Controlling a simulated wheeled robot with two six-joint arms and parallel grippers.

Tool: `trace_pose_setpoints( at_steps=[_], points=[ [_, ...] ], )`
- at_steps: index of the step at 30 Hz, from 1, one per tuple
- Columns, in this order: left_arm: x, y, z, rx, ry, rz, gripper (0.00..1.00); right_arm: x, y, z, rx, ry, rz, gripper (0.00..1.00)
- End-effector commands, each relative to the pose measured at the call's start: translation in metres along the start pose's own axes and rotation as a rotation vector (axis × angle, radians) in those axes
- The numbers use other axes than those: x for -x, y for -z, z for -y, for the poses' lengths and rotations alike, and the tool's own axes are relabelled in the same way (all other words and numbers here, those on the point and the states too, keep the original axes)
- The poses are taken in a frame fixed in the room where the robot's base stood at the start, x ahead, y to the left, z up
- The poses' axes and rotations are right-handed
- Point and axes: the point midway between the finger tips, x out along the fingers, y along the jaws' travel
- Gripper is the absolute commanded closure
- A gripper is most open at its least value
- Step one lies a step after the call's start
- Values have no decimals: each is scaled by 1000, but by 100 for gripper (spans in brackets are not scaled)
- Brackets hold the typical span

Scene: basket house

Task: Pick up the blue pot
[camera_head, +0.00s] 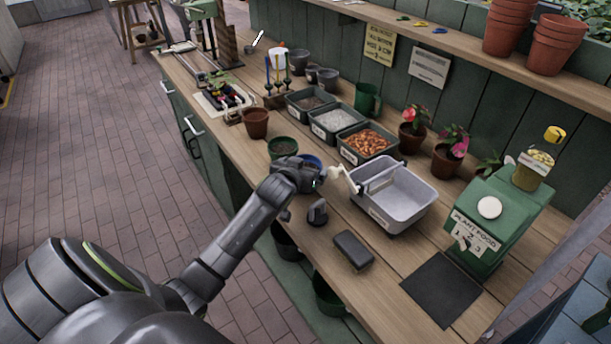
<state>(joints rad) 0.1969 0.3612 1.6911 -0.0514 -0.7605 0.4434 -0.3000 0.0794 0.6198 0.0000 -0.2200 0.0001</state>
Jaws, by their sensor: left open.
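The blue pot (311,159) stands on the wooden bench, just behind my left wrist. Only part of its blue rim shows; my wrist hides the rest. My left gripper (301,211) is over the bench on the near side of the blue pot, with its dark parts apart. It is open and holds nothing that I can see. I cannot tell whether it touches the bench. My right gripper is not in view.
A green pot (283,147) and a terracotta pot (256,123) stand left of the blue pot. A grey tub (407,199) is close on the right. A dark block (353,250) lies nearer the bench's front edge. Filled trays (350,157) line the back.

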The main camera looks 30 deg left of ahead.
Motion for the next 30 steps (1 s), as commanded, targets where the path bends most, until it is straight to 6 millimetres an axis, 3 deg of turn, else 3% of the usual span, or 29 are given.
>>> trace_pose_setpoints(
  at_steps=[6,16,24,30],
  points=[
    [0,0,0,0,0,0,0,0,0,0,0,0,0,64],
    [0,0,0,0,0,1,43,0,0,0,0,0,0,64],
    [1,3,0,0,-1,-2,44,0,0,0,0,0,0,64],
    [12,32,0,-2,-1,-7,44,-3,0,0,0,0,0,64]
  ],
)
